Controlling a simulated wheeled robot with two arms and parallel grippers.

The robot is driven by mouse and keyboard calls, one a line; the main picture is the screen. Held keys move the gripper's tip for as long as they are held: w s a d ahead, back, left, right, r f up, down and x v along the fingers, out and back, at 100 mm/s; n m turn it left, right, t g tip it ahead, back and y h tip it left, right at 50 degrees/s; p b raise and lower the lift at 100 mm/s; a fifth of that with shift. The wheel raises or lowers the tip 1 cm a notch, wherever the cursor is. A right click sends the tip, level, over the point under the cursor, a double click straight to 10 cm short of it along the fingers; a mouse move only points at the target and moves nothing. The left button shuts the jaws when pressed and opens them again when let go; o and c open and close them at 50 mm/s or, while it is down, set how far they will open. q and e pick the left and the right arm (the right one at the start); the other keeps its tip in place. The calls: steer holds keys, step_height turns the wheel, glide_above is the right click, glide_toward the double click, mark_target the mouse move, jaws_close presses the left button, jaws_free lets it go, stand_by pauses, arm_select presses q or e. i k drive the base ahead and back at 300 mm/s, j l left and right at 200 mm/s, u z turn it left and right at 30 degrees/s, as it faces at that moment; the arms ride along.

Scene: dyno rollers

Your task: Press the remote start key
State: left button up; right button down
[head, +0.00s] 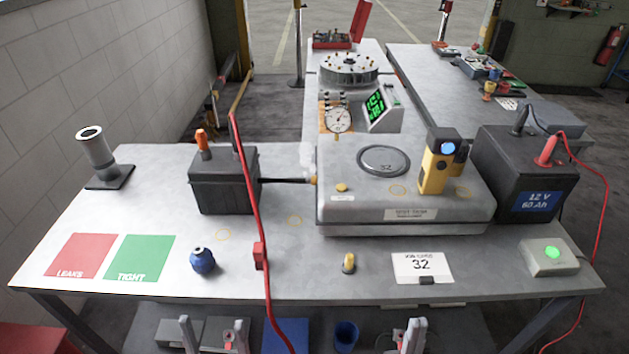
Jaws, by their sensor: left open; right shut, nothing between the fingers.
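A small pale box (545,261) with a glowing green round button (552,253) sits at the right front of the bench; it looks like the remote start key. No gripper touches it. My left gripper (214,337) is at the bottom edge of the head view, left of centre, with its two fingers apart and nothing between them. My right gripper (410,338) is at the bottom edge, right of centre, with its fingers together and empty. Both are in front of the bench's front edge, well left of the button box. Their lower parts are cut off by the frame.
A red cable (258,235) hangs over the front edge. Bench space left of the button box is clear.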

mark_target(552, 252)
steer(key=z, duration=1.45)
